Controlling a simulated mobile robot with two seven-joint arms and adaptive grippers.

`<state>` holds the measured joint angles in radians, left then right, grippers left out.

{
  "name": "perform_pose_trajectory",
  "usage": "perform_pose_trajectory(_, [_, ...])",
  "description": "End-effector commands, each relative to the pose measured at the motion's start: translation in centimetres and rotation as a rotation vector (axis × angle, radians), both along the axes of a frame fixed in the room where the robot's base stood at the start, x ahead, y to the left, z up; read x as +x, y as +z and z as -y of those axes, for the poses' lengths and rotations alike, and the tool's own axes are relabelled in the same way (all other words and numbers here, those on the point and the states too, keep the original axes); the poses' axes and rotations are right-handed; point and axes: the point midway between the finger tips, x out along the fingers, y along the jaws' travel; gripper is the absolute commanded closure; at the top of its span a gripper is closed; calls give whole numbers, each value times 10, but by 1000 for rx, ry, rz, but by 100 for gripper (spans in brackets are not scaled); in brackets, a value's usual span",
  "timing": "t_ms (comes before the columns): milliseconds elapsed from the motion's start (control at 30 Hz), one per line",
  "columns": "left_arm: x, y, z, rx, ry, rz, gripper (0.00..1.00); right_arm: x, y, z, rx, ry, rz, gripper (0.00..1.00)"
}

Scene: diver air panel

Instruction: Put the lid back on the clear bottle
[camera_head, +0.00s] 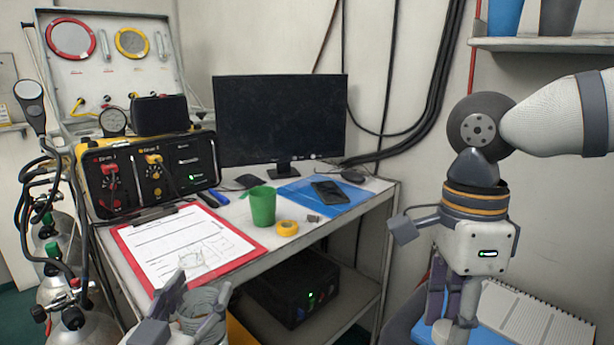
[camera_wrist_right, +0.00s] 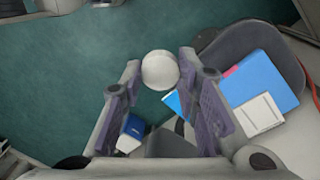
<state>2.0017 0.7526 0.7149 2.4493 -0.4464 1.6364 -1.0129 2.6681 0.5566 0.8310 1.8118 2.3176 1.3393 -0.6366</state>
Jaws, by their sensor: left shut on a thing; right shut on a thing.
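My left gripper (camera_head: 178,312) is at the bottom of the head view, beside the desk's front edge. It is shut on a pale, ribbed, round thing (camera_head: 203,303) that looks like the clear bottle's upper part; the rest is cut off by the frame. My right gripper (camera_head: 455,308) points down at the lower right, well apart from the left one. It is shut on a round, pale grey-white piece (camera_head: 446,333), which looks like the lid. In the right wrist view the lid (camera_wrist_right: 160,70) sits between the fingertips.
The desk holds a clipboard (camera_head: 185,243), green cup (camera_head: 262,206), yellow tape roll (camera_head: 287,228), monitor (camera_head: 281,118) and air panel box (camera_head: 150,172). Gas cylinders (camera_head: 62,285) stand at left. A blue folder (camera_wrist_right: 262,78) lies on a dark chair below my right gripper.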

Motion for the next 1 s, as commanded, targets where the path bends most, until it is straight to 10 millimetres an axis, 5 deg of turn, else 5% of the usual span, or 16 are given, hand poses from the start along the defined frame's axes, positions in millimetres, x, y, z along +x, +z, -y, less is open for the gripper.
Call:
perform_pose_trajectory(300, [-43, -51, -14, 1, 94, -4, 99, 0, 0, 0, 0, 0, 1, 79])
perform_pose_trajectory(600, [-56, -65, -21, -1, 128, -3, 99, 0, 0, 0, 0, 1, 1, 79])
perform_pose_trajectory(1000, [-55, -64, -19, 1, 122, -1, 99, -19, -69, 11, -24, 784, -4, 79])
